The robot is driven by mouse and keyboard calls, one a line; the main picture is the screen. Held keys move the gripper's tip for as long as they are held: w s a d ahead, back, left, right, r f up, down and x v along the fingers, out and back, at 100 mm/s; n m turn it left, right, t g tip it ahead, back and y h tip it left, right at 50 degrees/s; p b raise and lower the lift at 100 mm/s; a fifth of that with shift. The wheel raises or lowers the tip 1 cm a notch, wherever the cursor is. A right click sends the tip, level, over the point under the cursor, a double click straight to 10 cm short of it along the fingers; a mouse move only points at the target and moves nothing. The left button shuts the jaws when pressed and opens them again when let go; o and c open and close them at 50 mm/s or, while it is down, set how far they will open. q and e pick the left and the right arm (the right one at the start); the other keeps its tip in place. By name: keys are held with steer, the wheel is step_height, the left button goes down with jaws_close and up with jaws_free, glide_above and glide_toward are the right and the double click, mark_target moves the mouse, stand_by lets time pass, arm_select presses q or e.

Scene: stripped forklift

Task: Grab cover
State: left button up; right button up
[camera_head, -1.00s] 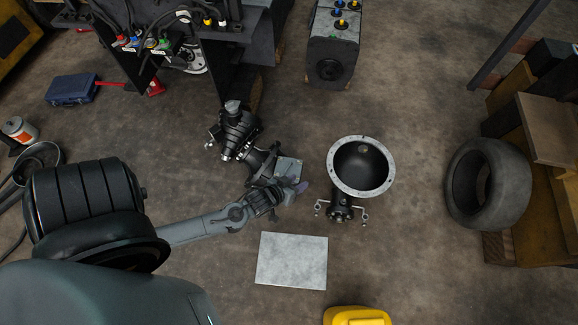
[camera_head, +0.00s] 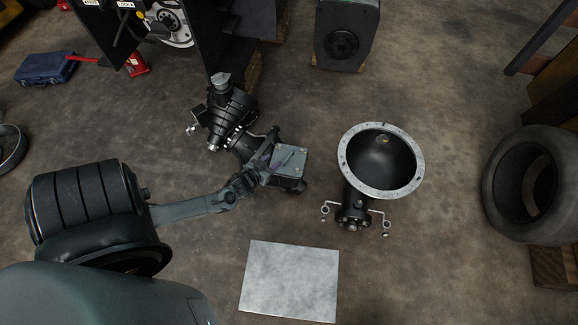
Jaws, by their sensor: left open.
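I cannot tell for sure which part is the cover. A square grey plate (camera_head: 292,162) with small bolts sits on top of the black mechanical unit (camera_head: 228,118). My left gripper (camera_head: 277,151) is open, with its fingers over or beside the left part of this plate; contact is unclear. A black bowl-shaped housing (camera_head: 380,153) with a pale flanged rim stands to the right, apart from the gripper. A flat pale sheet (camera_head: 290,281) lies on the floor below. My right gripper is not in view.
A big tyre (camera_head: 535,185) stands at the right. A dark grey block (camera_head: 345,35) stands at the top. A blue case (camera_head: 45,69) and a red jack (camera_head: 137,63) are at the upper left. Bare floor lies between the housing and the tyre.

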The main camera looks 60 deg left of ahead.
arm_select(q)
steer(key=b, duration=0.7)
glide_toward(289, 155)
steer(key=s, duration=0.2)
steer(key=shift+t, duration=0.3)
steer(key=b+x, duration=0.2)
steer(key=x, duration=0.1)
steer(key=b+x, duration=0.2)
steer(key=shift+w+d+f, duration=0.1)
steer(key=shift+w+d, duration=0.1)
steer(key=shift+w+a+f, duration=0.1)
steer(key=shift+w+a, duration=0.1)
steer(key=shift+w, duration=0.3)
steer(key=shift+w+a+f+b, duration=0.15)
steer(key=shift+w+f+b, duration=0.2)
steer(key=shift+b, duration=0.4)
steer(key=b+x, duration=0.3)
steer(key=shift+w+f, duration=0.2)
steer(key=shift+f, duration=0.1)
steer(key=shift+w+a+b, duration=0.15)
steer(key=shift+w+b, duration=0.1)
steer(key=shift+b, duration=0.1)
steer(key=shift+w, duration=0.1)
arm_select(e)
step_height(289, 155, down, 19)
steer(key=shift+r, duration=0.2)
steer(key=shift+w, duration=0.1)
